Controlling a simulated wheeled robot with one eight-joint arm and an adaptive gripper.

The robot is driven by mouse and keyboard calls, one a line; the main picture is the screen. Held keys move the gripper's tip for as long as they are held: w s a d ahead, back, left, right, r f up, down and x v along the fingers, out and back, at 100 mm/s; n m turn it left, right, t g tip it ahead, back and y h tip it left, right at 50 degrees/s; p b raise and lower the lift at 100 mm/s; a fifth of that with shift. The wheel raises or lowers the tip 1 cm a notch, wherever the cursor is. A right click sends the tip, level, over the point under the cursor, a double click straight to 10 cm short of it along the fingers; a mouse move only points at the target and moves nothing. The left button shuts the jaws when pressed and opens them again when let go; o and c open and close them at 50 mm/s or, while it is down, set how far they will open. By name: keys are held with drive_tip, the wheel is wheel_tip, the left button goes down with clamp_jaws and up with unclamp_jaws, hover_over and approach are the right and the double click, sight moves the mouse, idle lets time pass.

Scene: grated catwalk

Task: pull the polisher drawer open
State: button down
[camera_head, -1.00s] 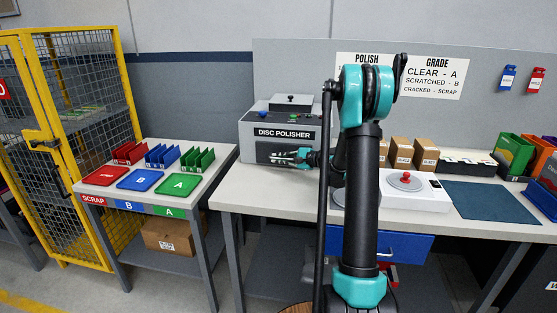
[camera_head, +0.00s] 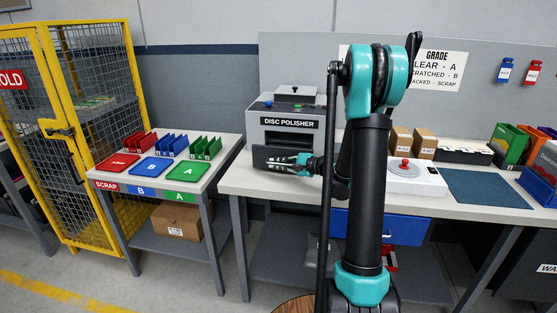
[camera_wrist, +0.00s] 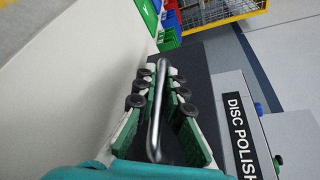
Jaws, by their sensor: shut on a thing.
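The disc polisher (camera_head: 292,106) is a grey box with a "DISC POLISHER" label, standing on the left end of the workbench. Its drawer has a dark front panel (camera_head: 268,156) that stands out from the body, with a dark opening behind and above it. My gripper (camera_head: 302,164) is at the right part of this panel. In the wrist view, my gripper's fingers (camera_wrist: 158,98) are shut on the metal bar handle (camera_wrist: 155,125), one finger on each side. The polisher's label also shows at the right of the wrist view (camera_wrist: 240,135). The drawer's inside is hidden.
A side table at left holds red, blue and green trays (camera_head: 150,168) and racks. A yellow mesh cage (camera_head: 85,110) stands beyond it. On the bench to the right are a white device with a red knob (camera_head: 408,176), cardboard boxes (camera_head: 424,144) and a blue mat (camera_head: 480,188).

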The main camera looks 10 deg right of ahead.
drive_tip(key=shift+s+a, duration=0.15)
drive_tip(key=shift+s, duration=0.35)
drive_tip(key=c, duration=1.9)
unclamp_jaws()
drive_tip(key=v, duration=1.2)
